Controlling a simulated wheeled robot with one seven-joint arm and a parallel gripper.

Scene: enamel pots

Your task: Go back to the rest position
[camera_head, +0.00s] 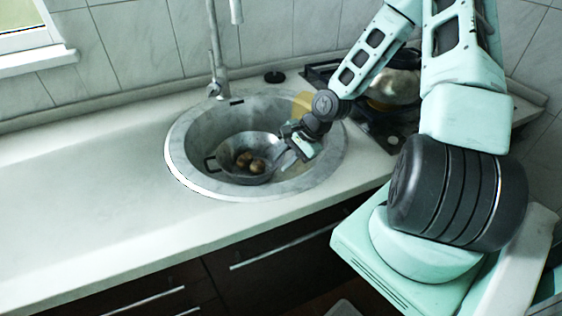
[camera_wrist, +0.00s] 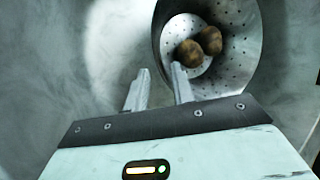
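My gripper (camera_head: 289,157) is low inside the sink, at the right side of a metal colander (camera_head: 232,171). In the wrist view my gripper (camera_wrist: 160,69) has its two fingers apart, with nothing seen held between them. The right fingertip overlaps the rim of the colander (camera_wrist: 238,72) in that view; I cannot tell whether they touch. Two brown potatoes (camera_head: 249,161) lie in the colander, and they also show in the wrist view (camera_wrist: 201,46). The colander has a dark handle on its left; its right side is partly hidden by my gripper.
The round grey sink (camera_head: 182,171) is set in a white counter (camera_head: 85,205), clear on the left. A tap (camera_head: 218,75) rises behind it. A dark hob (camera_head: 385,132) with a pale pot (camera_head: 398,86) is at the right, partly behind my arm. A yellowish object (camera_head: 302,104) is at the sink's back right.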

